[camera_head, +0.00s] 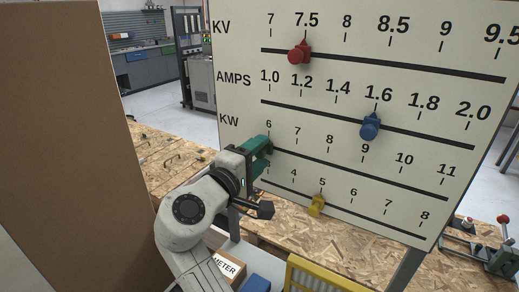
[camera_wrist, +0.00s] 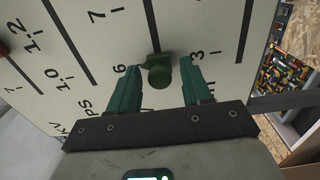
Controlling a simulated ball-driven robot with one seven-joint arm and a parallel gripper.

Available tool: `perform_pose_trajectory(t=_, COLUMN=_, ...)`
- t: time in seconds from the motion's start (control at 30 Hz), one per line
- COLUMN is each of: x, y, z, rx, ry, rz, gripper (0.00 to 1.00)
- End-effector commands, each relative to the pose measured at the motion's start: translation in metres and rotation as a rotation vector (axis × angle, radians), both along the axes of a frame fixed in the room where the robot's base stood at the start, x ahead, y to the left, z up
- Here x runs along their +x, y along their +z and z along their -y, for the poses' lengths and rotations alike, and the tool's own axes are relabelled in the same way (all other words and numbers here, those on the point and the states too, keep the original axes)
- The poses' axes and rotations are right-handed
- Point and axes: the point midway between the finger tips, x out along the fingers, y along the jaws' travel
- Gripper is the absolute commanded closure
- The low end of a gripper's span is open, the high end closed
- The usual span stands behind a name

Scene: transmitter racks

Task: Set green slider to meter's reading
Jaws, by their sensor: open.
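The white panel (camera_head: 340,30) carries slots with printed scales for KV, AMPS and KW, and a lowest one. My gripper (camera_head: 262,150) is at the left end of the KW slot, near the 6. In the wrist view, the green slider's round knob (camera_wrist: 160,74) stands between the two open green fingers, with a gap visible on each side. In the head view my gripper hides the green slider. A box labelled METER (camera_head: 229,268) is low behind my arm, mostly hidden; no reading is visible.
A red slider (camera_head: 299,53) is near KV 7.5, a blue slider (camera_head: 370,126) near AMPS 1.6, and a yellow slider (camera_head: 317,206) near 5 on the lowest scale. A brown board (camera_head: 65,140) fills the left. A yellow frame (camera_head: 320,278) is below the panel.

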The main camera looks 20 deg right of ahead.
Motion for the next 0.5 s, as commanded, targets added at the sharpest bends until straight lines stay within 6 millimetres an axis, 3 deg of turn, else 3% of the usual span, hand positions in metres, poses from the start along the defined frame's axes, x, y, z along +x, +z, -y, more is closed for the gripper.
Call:
perform_pose_trajectory(t=0.4, x=0.0048, y=-0.0005, z=0.0069, rx=0.001, ry=0.000, rz=0.000, gripper=0.51)
perform_pose_trajectory(t=0.5, x=0.0047, y=-0.0005, z=0.0068, rx=0.001, ry=0.000, rz=0.000, gripper=0.61)
